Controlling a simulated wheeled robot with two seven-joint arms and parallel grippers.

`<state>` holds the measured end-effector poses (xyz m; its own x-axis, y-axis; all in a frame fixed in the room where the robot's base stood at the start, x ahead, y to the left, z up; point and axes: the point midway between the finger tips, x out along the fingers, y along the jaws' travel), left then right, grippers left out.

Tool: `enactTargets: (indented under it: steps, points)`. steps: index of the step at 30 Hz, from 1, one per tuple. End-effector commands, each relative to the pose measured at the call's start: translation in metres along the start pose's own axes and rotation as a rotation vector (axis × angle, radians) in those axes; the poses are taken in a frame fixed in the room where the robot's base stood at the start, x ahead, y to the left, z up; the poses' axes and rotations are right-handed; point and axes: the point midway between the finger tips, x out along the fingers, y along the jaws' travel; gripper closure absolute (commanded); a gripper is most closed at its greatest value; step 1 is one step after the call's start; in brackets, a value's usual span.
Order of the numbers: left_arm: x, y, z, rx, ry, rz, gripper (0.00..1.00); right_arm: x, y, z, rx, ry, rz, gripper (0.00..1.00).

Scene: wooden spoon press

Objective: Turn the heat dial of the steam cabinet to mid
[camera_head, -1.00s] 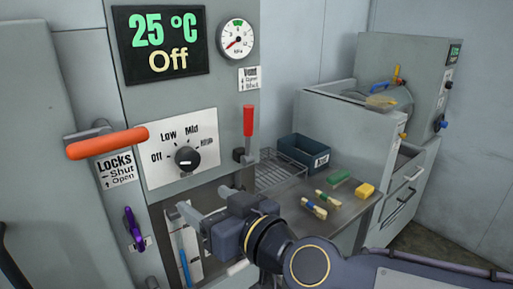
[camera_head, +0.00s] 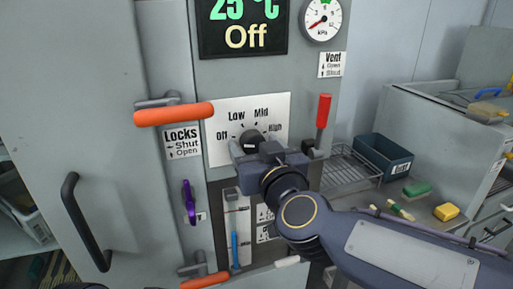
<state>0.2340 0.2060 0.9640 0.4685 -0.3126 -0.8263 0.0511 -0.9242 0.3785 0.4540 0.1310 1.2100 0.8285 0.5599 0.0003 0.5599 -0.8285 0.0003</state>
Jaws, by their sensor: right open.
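The steam cabinet's heat dial (camera_head: 251,138) is a black knob on a white plate (camera_head: 220,154) marked Off, Low, Mid and High. The display (camera_head: 243,25) above it reads 25 °C and Off. My right gripper (camera_head: 256,147) is open right at the dial's lower edge and hides part of it. I cannot tell whether the fingers touch the knob, nor clearly where the knob points. My left gripper is not in view.
Orange lock handles (camera_head: 174,114) and a red vent lever (camera_head: 323,110) flank the dial. A gauge (camera_head: 321,19) is above. To the right are a wire rack (camera_head: 345,168), a blue bin (camera_head: 383,155), a green block (camera_head: 417,188) and a yellow block (camera_head: 446,211).

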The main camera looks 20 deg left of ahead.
Motion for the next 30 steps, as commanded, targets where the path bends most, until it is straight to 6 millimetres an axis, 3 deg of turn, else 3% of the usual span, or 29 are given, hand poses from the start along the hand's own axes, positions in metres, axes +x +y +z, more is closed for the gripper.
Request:
enactTargets:
  steps: [7, 17, 30]
  points:
    - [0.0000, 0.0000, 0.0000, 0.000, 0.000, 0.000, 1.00, 0.0006, 0.0003, -0.0001, 0.000, 0.000, 0.000, 0.38]
    - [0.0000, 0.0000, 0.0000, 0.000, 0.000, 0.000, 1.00, 0.0004, 0.0003, 0.0001, 0.000, 0.000, 0.000, 0.79]
    - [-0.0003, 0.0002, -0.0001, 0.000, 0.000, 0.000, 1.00, 0.0004, 0.0005, 0.0004, 0.113, -0.001, 0.000, 0.80]
